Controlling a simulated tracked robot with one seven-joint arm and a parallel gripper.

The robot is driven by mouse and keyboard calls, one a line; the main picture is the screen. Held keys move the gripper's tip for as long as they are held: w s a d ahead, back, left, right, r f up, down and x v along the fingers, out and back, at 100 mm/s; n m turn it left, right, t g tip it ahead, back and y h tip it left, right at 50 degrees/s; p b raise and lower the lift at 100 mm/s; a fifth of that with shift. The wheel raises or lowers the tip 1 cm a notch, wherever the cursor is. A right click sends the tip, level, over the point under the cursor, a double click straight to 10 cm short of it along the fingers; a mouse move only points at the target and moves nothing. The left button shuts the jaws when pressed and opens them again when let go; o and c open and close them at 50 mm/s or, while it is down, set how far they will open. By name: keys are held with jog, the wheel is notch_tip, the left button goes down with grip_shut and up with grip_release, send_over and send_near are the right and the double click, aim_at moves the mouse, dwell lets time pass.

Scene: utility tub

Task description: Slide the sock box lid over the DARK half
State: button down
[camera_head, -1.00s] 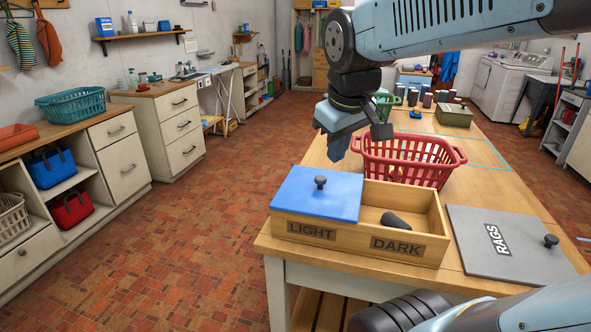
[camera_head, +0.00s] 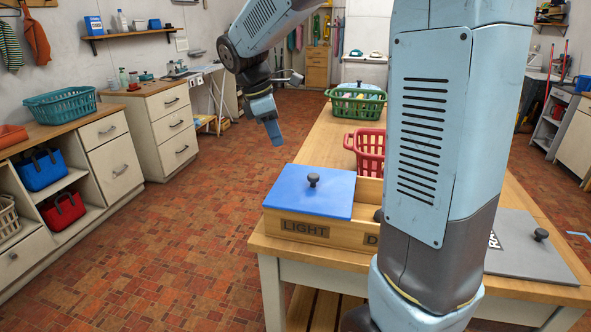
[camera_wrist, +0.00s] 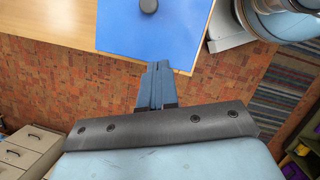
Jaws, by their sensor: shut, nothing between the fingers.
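The wooden sock box (camera_head: 290,223) stands near the front edge of the table. Its blue lid (camera_head: 288,188) with a dark round knob (camera_head: 313,180) covers the half marked LIGHT. The DARK half is mostly hidden behind my arm; only a strip of its open inside (camera_head: 369,190) shows. My gripper (camera_head: 275,134) is shut and empty, in the air above and left of the box, apart from the lid. In the wrist view my gripper (camera_wrist: 156,75) points toward the edge of the blue lid (camera_wrist: 150,40), with the lid's knob (camera_wrist: 148,6) beyond.
A grey RAGS lid (camera_head: 530,250) lies right of the box. A red basket (camera_head: 367,150) stands behind the box, and a green basket (camera_head: 357,106) farther back. My arm hides much of the table's right side. The floor left of the table is clear.

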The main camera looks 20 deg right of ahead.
jog(key=shift+w+a+f+n, duration=0.3)
jog(key=shift+w+f+n, duration=0.1)
jog(key=shift+w, duration=0.2)
send_near(300, 187)
jog(key=f, duration=0.1)
jog(key=a+f, duration=0.1)
jog(key=f, duration=0.1)
jog(key=shift+a, duration=0.1)
jog(key=d, duration=0.3)
jog(key=shift+s+f, duration=0.1)
jog(key=shift+f, duration=0.1)
jog(key=shift+d, duration=0.5)
